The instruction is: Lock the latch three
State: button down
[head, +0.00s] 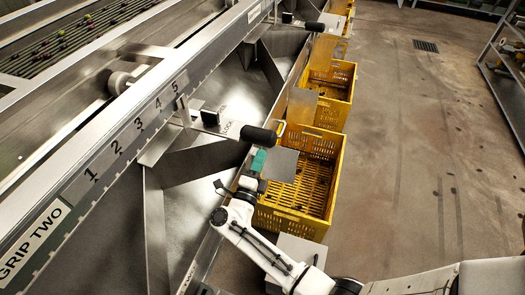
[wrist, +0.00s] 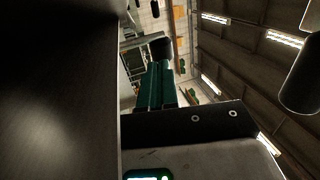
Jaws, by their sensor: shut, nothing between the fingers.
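A metal lever with a black cylindrical grip (head: 258,134) sticks out from the machine's side. A small black block (head: 209,117) and lettering that seems to read LOCK are on its plate. No number three shows on it, so I cannot tell which latch it is. My gripper (head: 258,160), with teal fingers, is shut and empty just below the black grip in the head view. Contact cannot be told. In the wrist view the shut teal fingers (wrist: 155,85) point up, and a dark rounded end (wrist: 302,80), perhaps a grip, shows at the right edge.
A yellow crate (head: 335,190) with a grey plate (head: 281,164) at its edge stands beside my gripper; more crates (head: 345,80) stand behind. Another black grip (head: 315,27) is farther back. A scale marked 1 to 5 (head: 138,124) runs along the rail. The floor at right is clear.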

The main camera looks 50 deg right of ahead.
jog(key=shift+x, duration=1.3)
jog(key=shift+r, duration=0.1)
jog(key=d+y+p, duration=0.1)
jog(key=p, duration=0.2)
jog(key=d+r+g+y+p, duration=0.1)
jog(key=p, duration=0.3)
jog(key=w+d+r+y+p, duration=0.1)
jog(key=p, duration=0.2)
jog(key=shift+y, duration=0.4)
jog(key=shift+w+d+f+g+y+p, duration=0.15)
jog(key=shift+d+g+y+p, duration=0.2)
jog(key=shift+p, duration=0.25)
jog(key=shift+w+d+f, duration=0.2)
jog(key=shift+d+f, duration=0.1)
jog(key=shift+d, duration=0.15)
jog(key=shift+x, duration=1.15)
jog(key=shift+d+f, duration=0.1)
